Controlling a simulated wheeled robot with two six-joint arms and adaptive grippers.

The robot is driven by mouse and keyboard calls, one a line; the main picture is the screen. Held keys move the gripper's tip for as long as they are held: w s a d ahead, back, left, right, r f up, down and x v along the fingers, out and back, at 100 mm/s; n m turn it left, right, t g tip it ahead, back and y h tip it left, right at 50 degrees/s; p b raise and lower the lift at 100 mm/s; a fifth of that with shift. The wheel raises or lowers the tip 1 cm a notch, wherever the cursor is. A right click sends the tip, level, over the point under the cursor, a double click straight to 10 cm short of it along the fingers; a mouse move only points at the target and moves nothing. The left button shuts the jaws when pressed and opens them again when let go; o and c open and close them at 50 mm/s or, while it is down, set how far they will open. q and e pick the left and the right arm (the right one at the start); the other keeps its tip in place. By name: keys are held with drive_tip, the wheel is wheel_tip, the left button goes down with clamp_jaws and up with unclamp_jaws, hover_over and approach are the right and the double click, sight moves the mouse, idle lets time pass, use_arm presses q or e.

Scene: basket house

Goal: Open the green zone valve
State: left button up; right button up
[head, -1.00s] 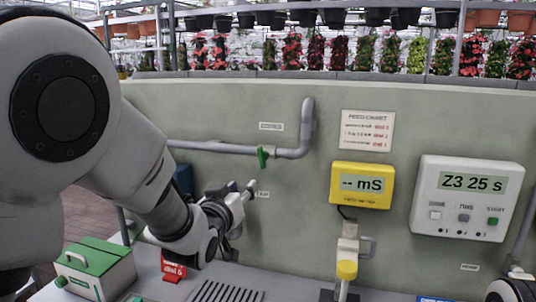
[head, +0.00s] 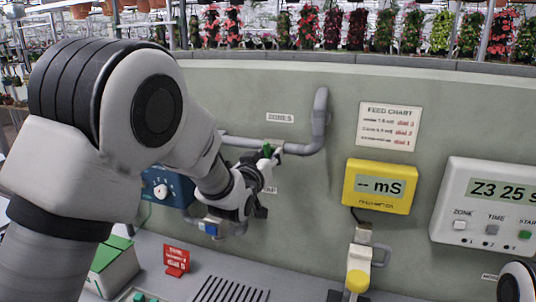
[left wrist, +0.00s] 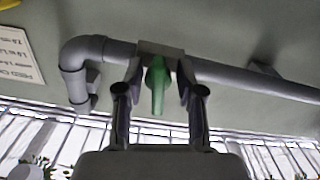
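The green zone valve handle (head: 267,150) sits on the grey pipe (head: 305,150) below the ZONES label. In the left wrist view, the green handle (left wrist: 157,88) hangs down from a grey block on the pipe (left wrist: 240,76). My left gripper (head: 270,163) is up at the valve and covers part of it in the head view. In the left wrist view, the fingers of the left gripper (left wrist: 160,76) are spread, one on each side of the handle, with gaps visible. My right gripper is not seen; only a piece of my right arm shows at bottom right.
A blue dial box (head: 168,187) and a tap are behind and below my left arm. A yellow mS meter (head: 380,187), a feed chart (head: 389,126) and a white zone timer (head: 490,208) are on the wall to the right. A red card (head: 176,261) stands on the bench.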

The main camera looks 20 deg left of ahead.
use_arm(q)
drive_tip(key=shift+s+r, duration=0.2)
drive_tip(key=shift+s, duration=0.1)
drive_tip(key=c, duration=0.3)
drive_tip(key=shift+s, duration=0.1)
clamp_jaws()
